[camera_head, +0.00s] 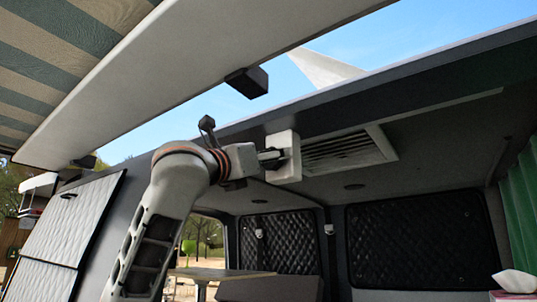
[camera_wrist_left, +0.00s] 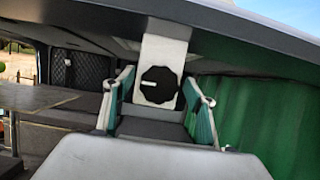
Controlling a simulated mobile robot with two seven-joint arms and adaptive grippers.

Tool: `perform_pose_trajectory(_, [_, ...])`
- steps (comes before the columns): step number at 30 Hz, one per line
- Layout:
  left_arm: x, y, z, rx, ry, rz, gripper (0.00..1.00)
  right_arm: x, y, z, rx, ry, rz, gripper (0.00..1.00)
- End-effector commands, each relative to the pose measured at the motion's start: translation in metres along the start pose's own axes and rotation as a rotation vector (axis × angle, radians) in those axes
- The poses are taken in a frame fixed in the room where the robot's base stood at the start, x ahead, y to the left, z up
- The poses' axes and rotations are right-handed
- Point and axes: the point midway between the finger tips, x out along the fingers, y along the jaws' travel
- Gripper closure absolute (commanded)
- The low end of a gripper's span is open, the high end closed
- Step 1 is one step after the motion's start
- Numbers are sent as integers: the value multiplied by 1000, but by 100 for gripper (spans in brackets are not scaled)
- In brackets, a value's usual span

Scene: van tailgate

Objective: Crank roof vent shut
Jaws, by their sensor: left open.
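A dark knob (camera_wrist_left: 159,88) with a pale pointer mark aimed left sits on the white housing (camera_wrist_left: 164,52) under the roof edge. In the head view the white housing (camera_head: 284,157) hangs beside the slatted roof vent grille (camera_head: 340,150); the knob is hidden there. A pale wedge-shaped panel (camera_head: 325,69) sticks up above the roof. My left gripper (camera_head: 270,157) is at the housing's left side. In the left wrist view its fingers (camera_wrist_left: 159,94) are open, one on each side of the knob; I cannot tell whether they touch it. My right gripper is not in view.
The roof edge (camera_head: 420,88) runs just above my left gripper. An awning case (camera_head: 190,70) and a black block (camera_head: 247,82) are above left. Quilted window covers (camera_head: 420,240), a green curtain (camera_head: 521,205) and a table (camera_head: 220,274) are inside the van.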

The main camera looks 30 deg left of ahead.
Motion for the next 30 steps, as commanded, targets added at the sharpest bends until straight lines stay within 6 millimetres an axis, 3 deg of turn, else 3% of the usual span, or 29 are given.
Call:
perform_pose_trajectory(8, [1,0,0,0,0,0,47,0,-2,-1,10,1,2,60])
perform_pose_trajectory(12, [1,0,0,0,0,0,82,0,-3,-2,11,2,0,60])
perform_pose_trajectory(22, [1,0,0,-19,-1,8,82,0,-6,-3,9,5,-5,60])
perform_pose_trajectory(30, [1,-1,0,-141,-1,59,82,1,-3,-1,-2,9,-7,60])
